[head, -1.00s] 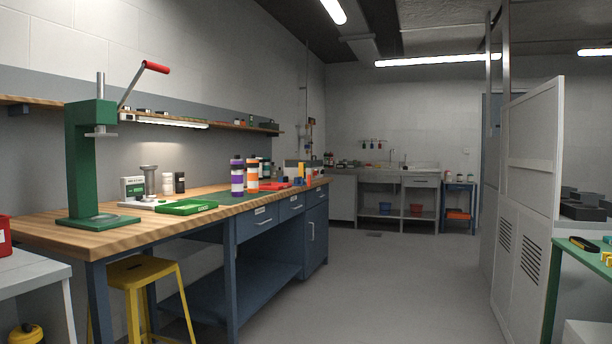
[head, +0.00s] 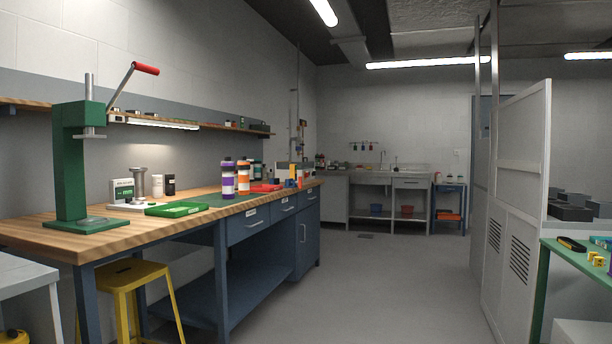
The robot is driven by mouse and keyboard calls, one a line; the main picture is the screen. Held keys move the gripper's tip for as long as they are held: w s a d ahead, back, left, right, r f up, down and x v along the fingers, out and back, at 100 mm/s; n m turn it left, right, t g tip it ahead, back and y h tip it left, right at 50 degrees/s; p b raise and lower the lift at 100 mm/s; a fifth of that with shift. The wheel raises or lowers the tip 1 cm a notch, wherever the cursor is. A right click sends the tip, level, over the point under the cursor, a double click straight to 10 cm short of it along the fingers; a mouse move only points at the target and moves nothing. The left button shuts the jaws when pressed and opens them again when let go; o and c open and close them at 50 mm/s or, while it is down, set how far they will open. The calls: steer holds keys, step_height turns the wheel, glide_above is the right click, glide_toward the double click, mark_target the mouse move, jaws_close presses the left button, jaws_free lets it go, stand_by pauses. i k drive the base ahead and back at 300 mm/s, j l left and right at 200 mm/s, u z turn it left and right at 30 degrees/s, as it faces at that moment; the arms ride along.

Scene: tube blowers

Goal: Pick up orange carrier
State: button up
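The orange carrier (head: 244,184) is an upright cylinder with orange and white bands and a dark top. It stands on the wooden workbench in the middle-left of the head view. A similar purple and white carrier (head: 228,180) stands close beside it on the left. My gripper is not in view.
Grey floor (head: 385,285) is open between the bench and the grey partition (head: 515,200) at right.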

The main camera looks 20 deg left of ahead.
mark_target(244, 168)
steer(key=i+j+u, duration=0.15)
steer(key=u, duration=0.2)
steer(key=i+u, duration=0.25)
steer(key=u, duration=0.15)
steer(key=j, duration=0.05)
